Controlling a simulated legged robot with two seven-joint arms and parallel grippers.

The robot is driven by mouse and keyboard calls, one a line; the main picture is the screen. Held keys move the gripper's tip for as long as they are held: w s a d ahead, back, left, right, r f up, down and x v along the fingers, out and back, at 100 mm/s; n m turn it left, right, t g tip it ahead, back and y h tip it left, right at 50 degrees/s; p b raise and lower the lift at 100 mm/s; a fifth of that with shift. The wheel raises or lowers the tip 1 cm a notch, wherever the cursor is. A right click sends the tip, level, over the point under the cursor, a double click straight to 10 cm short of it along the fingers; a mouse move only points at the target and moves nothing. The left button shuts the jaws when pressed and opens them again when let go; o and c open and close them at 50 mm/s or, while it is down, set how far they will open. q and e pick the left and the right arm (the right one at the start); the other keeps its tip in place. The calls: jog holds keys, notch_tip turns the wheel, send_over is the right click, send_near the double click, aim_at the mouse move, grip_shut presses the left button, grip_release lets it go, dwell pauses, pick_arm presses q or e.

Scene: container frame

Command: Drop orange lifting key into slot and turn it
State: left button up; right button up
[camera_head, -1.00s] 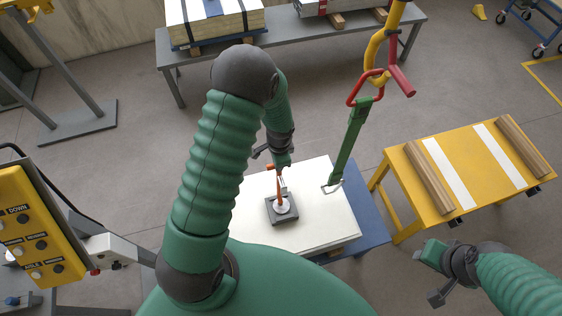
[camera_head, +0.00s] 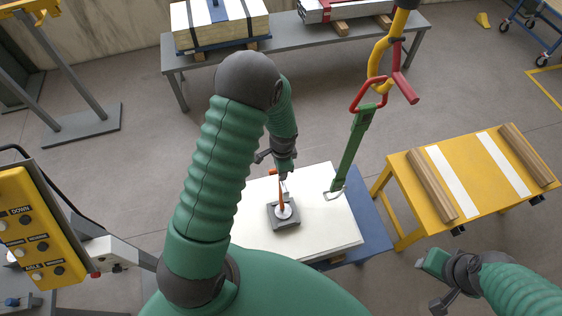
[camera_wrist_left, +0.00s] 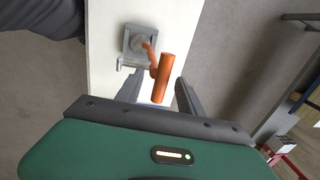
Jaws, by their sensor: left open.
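The orange lifting key (camera_head: 281,197) stands upright with its lower end at the round light insert of a dark grey slot block (camera_head: 285,224) on the white slab (camera_head: 330,233). How deep it sits I cannot tell. In the left wrist view the key's orange crossbar (camera_wrist_left: 163,78) lies between the fingers of my left gripper (camera_wrist_left: 160,95), which are apart from it on both sides. The grey block (camera_wrist_left: 128,42) shows beyond it. In the head view my left gripper (camera_head: 282,172) is over the key's top, partly hiding it. My right gripper (camera_head: 434,283) is open and empty at the lower right.
A green strap (camera_head: 350,150) hangs from a red link and yellow hook (camera_head: 378,60), its lower ring by the slab's right edge. A yellow table (camera_head: 462,182) stands right. A yellow button pendant (camera_head: 28,235) is at left. A grey bench (camera_head: 290,42) stands behind.

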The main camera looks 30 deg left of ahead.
pick_arm(q)
notch_tip(320, 180, up, 16)
jog(key=s+d+r+b, duration=0.1)
jog(key=d+b, duration=0.1)
jog(key=b, duration=0.1)
jog(key=s+d+f+n+b, duration=0.2)
jog(key=s+f+b, duration=0.1)
jog(key=f, duration=0.3)
jog(key=s+d+f+n+t+b, duration=0.1)
jog(key=s+d+f+n+b, duration=0.1)
jog(key=f+b, duration=0.4)
jog(key=s+d+f+n+h+b, duration=0.1)
jog(key=s+d+f+n+b, duration=0.2)
jog(key=s+f+n+b, duration=0.1)
jog(key=shift+s+f+t+b, duration=0.25)
jog(key=shift+f+t+b, duration=0.2)
jog(key=shift+f, duration=0.5)
